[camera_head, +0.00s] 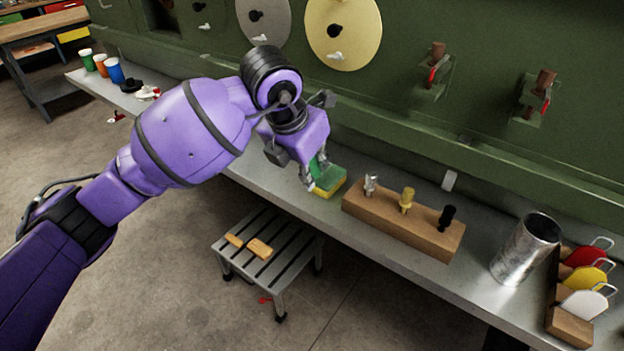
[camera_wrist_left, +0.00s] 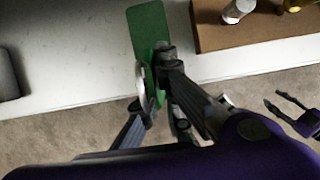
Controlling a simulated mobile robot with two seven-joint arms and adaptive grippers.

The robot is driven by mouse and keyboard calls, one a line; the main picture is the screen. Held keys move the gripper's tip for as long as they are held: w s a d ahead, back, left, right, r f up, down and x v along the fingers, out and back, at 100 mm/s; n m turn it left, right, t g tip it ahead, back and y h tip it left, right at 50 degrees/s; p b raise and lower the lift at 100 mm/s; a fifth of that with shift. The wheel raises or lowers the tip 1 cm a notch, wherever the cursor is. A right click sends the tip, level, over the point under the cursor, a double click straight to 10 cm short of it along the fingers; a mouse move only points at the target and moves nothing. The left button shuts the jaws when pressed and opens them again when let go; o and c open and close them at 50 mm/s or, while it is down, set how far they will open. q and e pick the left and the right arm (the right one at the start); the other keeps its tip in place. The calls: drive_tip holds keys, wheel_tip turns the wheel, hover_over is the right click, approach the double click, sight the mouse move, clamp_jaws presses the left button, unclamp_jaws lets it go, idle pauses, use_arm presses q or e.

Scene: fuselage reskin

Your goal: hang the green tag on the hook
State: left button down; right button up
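My left gripper (camera_head: 313,172) is over the bench, shut on the green tag (camera_head: 318,163). In the left wrist view the green tag (camera_wrist_left: 153,75) stands nearly edge-on between the fingers (camera_wrist_left: 155,85), with a pale wire loop beside it. Behind it lies a sponge (camera_head: 330,181), green on top and yellow below; its green top also shows in the left wrist view (camera_wrist_left: 148,28). My right gripper (camera_wrist_left: 290,105) shows small at the right of the left wrist view, its fingers apart and empty. I cannot pick out the tag's hook for certain.
A wooden block (camera_head: 403,220) with several fittings stands right of the sponge. A metal cup (camera_head: 526,248) and a rack with red, yellow and white tags (camera_head: 585,277) are farther right. The green wall (camera_head: 480,60) carries discs and red-handled fittings. A stool (camera_head: 268,250) stands below the bench.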

use_arm(q)
drive_tip(key=shift+f, duration=2.1)
drive_tip(key=c, duration=2)
unclamp_jaws()
drive_tip(key=shift+r, duration=0.25)
drive_tip(key=v, duration=1.2)
drive_tip(key=shift+w+r, duration=0.1)
drive_tip(key=shift+r, duration=0.2)
